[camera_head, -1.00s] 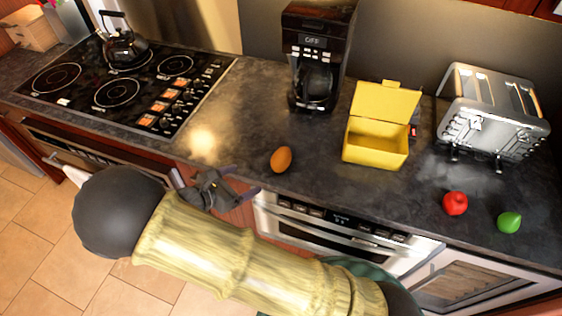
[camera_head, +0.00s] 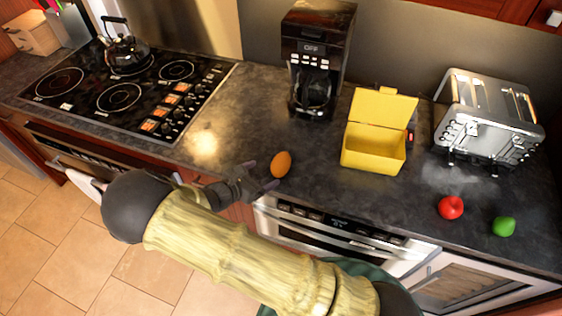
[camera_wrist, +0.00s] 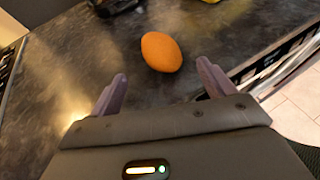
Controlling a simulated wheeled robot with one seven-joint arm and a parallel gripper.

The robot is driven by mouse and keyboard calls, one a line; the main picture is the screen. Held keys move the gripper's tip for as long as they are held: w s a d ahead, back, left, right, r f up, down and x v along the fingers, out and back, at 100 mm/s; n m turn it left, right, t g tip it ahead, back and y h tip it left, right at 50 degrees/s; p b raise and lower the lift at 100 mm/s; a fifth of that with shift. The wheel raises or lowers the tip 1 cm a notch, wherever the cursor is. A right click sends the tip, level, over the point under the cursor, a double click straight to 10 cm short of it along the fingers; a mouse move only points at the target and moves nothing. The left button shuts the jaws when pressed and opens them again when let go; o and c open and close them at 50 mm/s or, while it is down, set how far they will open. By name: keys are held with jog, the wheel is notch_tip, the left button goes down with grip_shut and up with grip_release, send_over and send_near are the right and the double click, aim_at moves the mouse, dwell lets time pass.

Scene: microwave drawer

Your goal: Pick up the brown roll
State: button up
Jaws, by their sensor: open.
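The brown roll (camera_head: 281,164) is a small orange-brown oval on the dark counter, near its front edge. In the wrist view the roll (camera_wrist: 161,52) lies ahead of my gripper, roughly between the lines of the two fingers and beyond their tips. My gripper (camera_head: 262,178) is just left of the roll at the counter's front edge. In the wrist view my gripper (camera_wrist: 162,84) has its fingers spread wide with nothing between them. I cannot tell whether a fingertip touches the roll.
Behind the roll stand a black coffee maker (camera_head: 318,65) and an open yellow box (camera_head: 372,155). A toaster (camera_head: 487,115), a red fruit (camera_head: 451,207) and a green one (camera_head: 504,226) are at the right. A stove (camera_head: 125,90) with a kettle (camera_head: 127,50) is at the left. The counter around the roll is clear.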

aim_at(273, 168)
jog(key=shift+x, duration=1.65)
jog(key=shift+p, duration=0.35)
jog(key=p+x, duration=0.2)
jog(key=x, duration=0.2)
jog(key=shift+w+d+f+p, duration=0.1)
jog(key=shift+w+d+p, duration=0.15)
jog(key=shift+d+p, duration=0.05)
jog(key=shift+w+f, duration=0.15)
jog(key=c, duration=1.1)
